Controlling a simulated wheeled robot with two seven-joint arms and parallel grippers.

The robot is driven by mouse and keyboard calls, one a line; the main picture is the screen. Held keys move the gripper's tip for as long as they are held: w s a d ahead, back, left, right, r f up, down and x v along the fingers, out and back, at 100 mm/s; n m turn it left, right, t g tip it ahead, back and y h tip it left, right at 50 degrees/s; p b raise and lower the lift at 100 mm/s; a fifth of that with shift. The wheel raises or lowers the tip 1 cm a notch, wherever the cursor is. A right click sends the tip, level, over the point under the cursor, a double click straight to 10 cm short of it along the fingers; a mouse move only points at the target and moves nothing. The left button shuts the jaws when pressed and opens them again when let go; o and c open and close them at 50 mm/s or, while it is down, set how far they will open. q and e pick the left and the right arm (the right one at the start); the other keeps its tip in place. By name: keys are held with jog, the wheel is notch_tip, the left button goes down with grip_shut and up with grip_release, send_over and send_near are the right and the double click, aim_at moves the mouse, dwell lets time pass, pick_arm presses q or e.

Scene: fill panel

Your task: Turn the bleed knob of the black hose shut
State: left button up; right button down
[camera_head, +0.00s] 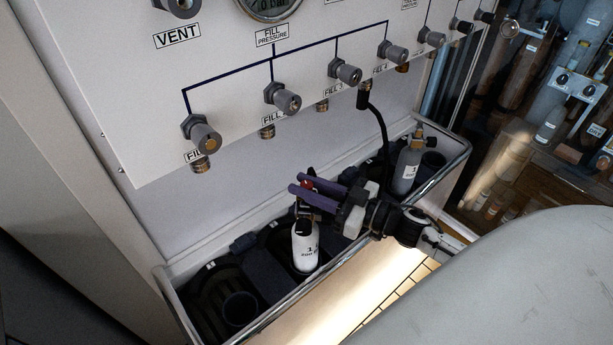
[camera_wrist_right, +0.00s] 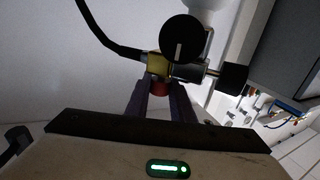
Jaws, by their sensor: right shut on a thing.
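The black hose (camera_head: 379,118) hangs from the panel's fourth fill outlet and runs down behind my right gripper. It enters the upper left of the wrist view (camera_wrist_right: 101,33), ending at a yellow-and-metal fitting (camera_wrist_right: 157,63). A red knob (camera_wrist_right: 158,89) sits on this fitting; a bit of red knob (camera_head: 307,184) shows in the head view. My right gripper (camera_head: 299,183) has its purple fingers closed on the red knob's two sides. A white bottle (camera_head: 305,247) stands upright in the trough just below the fingers. My left gripper is not in view.
A black round knob (camera_wrist_right: 181,40) and a dark side knob (camera_wrist_right: 234,77) are close to the fingers. The trough's metal rim (camera_head: 345,250) runs under my right arm. A grey bottle (camera_head: 406,168) stands at the trough's right end. Grey panel knobs (camera_head: 345,72) hang above.

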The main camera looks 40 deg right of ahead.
jog(key=shift+r+m+t+h+p, duration=0.35)
jog(key=shift+m+h+p, duration=0.15)
jog(key=shift+h, duration=0.2)
jog(key=m+h, duration=0.1)
jog(key=m+h+p, duration=0.1)
jog(key=shift+f+t+h+p, duration=0.2)
jog(key=shift+t+h+p, duration=0.1)
jog(key=shift+t, duration=0.05)
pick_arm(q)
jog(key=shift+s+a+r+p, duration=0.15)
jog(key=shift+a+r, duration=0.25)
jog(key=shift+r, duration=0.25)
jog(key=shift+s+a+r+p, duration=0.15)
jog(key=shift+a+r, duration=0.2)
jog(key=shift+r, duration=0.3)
pick_arm(e)
jog(key=shift+f+m+h, duration=0.1)
jog(key=shift+m+h, duration=0.5)
jog(key=shift+h, duration=0.5)
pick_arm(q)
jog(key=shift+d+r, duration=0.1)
pick_arm(e)
jog(key=c, duration=1.5)
grip_release()
jog(key=shift+c, duration=0.2)
